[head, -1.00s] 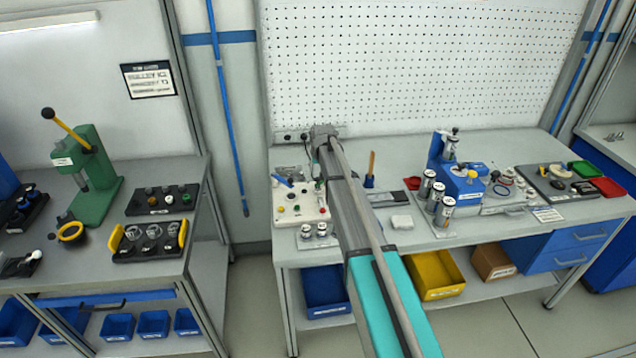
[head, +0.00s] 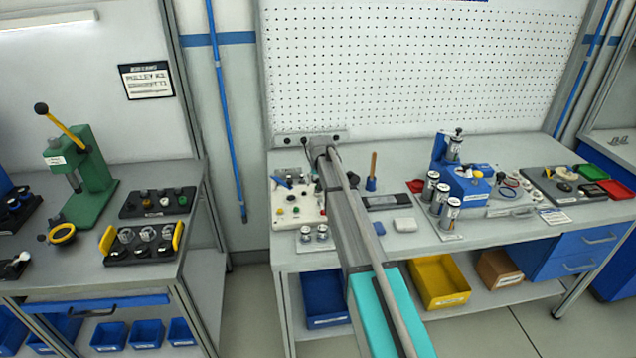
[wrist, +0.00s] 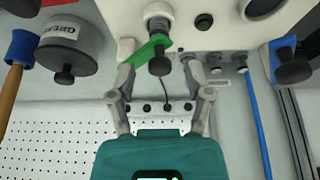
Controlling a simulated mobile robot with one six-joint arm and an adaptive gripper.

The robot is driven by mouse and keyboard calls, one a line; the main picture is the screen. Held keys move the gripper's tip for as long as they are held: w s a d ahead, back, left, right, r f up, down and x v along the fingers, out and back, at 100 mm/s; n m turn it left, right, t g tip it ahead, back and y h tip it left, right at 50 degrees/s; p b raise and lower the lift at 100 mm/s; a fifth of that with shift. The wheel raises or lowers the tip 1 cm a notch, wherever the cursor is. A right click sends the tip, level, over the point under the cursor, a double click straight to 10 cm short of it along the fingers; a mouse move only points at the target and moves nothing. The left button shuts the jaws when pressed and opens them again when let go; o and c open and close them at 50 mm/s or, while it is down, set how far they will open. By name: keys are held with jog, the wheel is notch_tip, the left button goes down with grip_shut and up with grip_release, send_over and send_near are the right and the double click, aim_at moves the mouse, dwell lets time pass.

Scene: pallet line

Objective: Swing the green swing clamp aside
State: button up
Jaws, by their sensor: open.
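The green swing clamp (wrist: 146,49) shows in the wrist view as a short green bar lying slantwise beside a dark round knob (wrist: 159,65) and below a grey cylindrical post. It is on a pale fixture panel (wrist: 110,12), which shows in the head view as a cream block (head: 288,206) on the bench. My gripper (wrist: 158,60) is open, with one fingertip on each side of the clamp and knob. The left fingertip is close to the green bar; contact cannot be told. In the head view my arm hides the clamp and the gripper tips.
In the wrist view a grease tin (wrist: 72,47) and a blue-collared wooden handle (wrist: 20,50) are at left. A blue clamp part with a black knob (wrist: 291,68) is at right. In the head view, several metal cylinders (head: 440,200) and a blue fixture (head: 462,183) stand right of my arm.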

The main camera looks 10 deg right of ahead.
dwell(0.3)
grip_shut()
jog(key=shift+d, duration=0.2)
dwell(0.4)
